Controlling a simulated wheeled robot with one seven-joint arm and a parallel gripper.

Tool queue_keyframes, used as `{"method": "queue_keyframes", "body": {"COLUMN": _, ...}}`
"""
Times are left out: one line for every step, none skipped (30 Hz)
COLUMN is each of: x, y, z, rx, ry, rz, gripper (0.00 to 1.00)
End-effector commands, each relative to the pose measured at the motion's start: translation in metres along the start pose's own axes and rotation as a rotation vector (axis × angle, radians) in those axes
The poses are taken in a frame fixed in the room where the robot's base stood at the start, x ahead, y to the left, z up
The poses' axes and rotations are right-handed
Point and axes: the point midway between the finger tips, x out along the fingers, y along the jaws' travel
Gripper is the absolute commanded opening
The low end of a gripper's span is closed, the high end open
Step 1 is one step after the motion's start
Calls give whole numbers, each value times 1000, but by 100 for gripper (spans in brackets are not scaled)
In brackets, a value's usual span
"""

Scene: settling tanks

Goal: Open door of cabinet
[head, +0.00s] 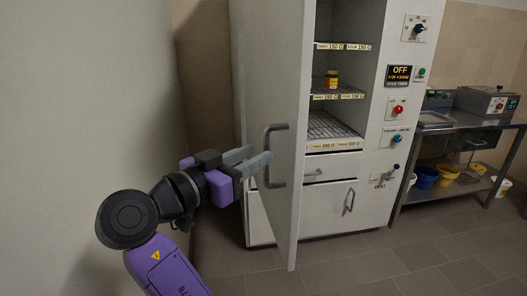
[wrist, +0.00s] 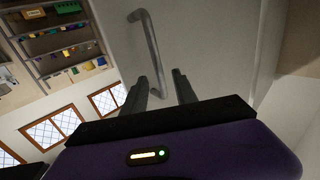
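The tall white cabinet door (head: 272,90) stands swung open in the head view, its shelves exposed. Its grey bar handle (head: 276,156) is near the door's free edge; it also shows in the wrist view (wrist: 152,45). My gripper (head: 256,160) is beside the handle, in front of the door's outer face.
The cabinet (head: 372,60) has a yellow jar (head: 332,79) on a shelf, and a drawer and lower door below. A metal table (head: 455,135) with buckets (head: 426,177) beneath stands at the right. A pale wall surface (head: 85,90) is close at the left. The tiled floor ahead is clear.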

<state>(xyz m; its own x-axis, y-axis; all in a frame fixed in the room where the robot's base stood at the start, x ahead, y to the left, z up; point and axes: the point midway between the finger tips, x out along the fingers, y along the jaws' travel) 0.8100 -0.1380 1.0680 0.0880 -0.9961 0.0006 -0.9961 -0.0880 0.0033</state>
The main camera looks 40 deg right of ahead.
Motion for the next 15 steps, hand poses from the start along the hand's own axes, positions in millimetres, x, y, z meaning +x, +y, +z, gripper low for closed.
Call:
{"method": "queue_keyframes", "body": {"x": -8, "y": 0, "z": 0, "rx": 0, "ry": -1, "rz": -2, "gripper": 34}}
{"method": "queue_keyframes", "body": {"x": -13, "y": 0, "z": 0, "rx": 0, "ry": -1, "rz": -2, "gripper": 34}}
{"method": "queue_keyframes", "body": {"x": -18, "y": 0, "z": 0, "rx": 0, "ry": 0, "rz": -2, "gripper": 34}}
{"method": "queue_keyframes", "body": {"x": -22, "y": 0, "z": 0, "rx": 1, "ry": -1, "rz": -1, "gripper": 34}}
{"method": "queue_keyframes", "body": {"x": -24, "y": 0, "z": 0, "rx": 1, "ry": -1, "rz": 0, "gripper": 34}}
{"method": "queue_keyframes", "body": {"x": -28, "y": 0, "z": 0, "rx": 1, "ry": -1, "rz": 0, "gripper": 34}}
{"method": "queue_keyframes", "body": {"x": -30, "y": 0, "z": 0, "rx": 1, "ry": -1, "rz": -1, "gripper": 34}}
{"method": "queue_keyframes", "body": {"x": -32, "y": 0, "z": 0, "rx": 1, "ry": -1, "rz": -1, "gripper": 34}}
{"method": "queue_keyframes", "body": {"x": -33, "y": 0, "z": 0, "rx": 1, "ry": -1, "rz": -1, "gripper": 34}}
{"method": "queue_keyframes", "body": {"x": -34, "y": 0, "z": 0, "rx": 1, "ry": -1, "rz": 0, "gripper": 34}}
{"method": "queue_keyframes", "body": {"x": -34, "y": 0, "z": 0, "rx": 1, "ry": -1, "rz": 0, "gripper": 34}}
{"method": "queue_keyframes", "body": {"x": -34, "y": 0, "z": 0, "rx": 1, "ry": -1, "rz": 0, "gripper": 34}}
{"method": "queue_keyframes", "body": {"x": -34, "y": 0, "z": 0, "rx": 1, "ry": -1, "rz": 0, "gripper": 34}}
{"method": "queue_keyframes", "body": {"x": -34, "y": 0, "z": 0, "rx": 1, "ry": -1, "rz": 0, "gripper": 34}}
{"method": "queue_keyframes", "body": {"x": -34, "y": 0, "z": 0, "rx": 0, "ry": -1, "rz": 0, "gripper": 34}}
